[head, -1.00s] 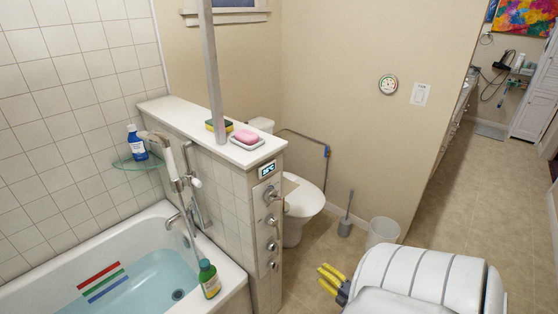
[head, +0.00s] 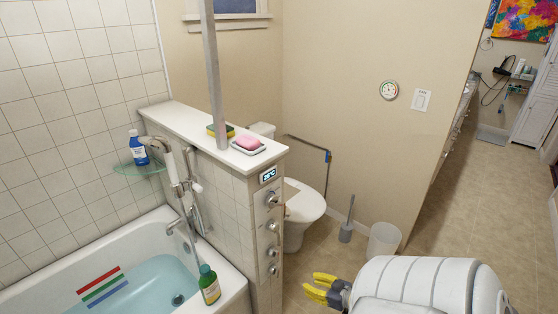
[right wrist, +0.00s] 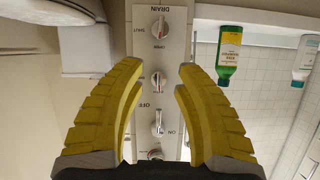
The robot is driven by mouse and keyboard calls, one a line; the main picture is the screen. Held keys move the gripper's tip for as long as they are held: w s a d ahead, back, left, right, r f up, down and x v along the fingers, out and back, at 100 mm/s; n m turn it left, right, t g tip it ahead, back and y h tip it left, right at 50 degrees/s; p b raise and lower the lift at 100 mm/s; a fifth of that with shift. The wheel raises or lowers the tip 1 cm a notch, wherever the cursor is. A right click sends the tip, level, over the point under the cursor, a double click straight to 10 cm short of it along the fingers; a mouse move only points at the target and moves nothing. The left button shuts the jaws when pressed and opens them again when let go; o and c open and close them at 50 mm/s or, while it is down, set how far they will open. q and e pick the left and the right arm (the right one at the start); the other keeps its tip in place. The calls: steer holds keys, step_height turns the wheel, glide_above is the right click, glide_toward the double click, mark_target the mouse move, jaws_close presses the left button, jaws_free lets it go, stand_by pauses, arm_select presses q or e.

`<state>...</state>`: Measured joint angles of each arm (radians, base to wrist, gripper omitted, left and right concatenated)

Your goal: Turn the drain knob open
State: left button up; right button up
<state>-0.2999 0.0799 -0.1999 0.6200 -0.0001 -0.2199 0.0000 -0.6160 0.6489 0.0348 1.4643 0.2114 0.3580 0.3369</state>
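A pale control panel (head: 267,232) with several metal knobs sits on the end of the tiled half wall. The drain knob (head: 273,270) is the lowest one. In the right wrist view, which is upside down, the drain knob (right wrist: 159,27) is at the top, under inverted DRAIN, SHUT and OPEN lettering. Its handle looks upright in that picture; I cannot tell its exact setting. My right gripper (head: 308,286) has yellow fingers and is right of the panel, apart from it. In its wrist view the gripper (right wrist: 160,68) is open and empty, facing the knobs. My left gripper is not in view.
The filled bathtub (head: 235,286) is left of the panel, with a green bottle (head: 209,284) on its rim. A toilet (head: 302,208), brush holder (head: 346,231) and bin (head: 384,241) stand behind. A soap dish (head: 248,149) tops the half wall. Floor is open at right.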

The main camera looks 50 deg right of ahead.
mark_target(279, 270)
steer(key=x, duration=1.7)
steer(key=shift+w+f, duration=0.15)
jaws_close()
stand_by(0.5)
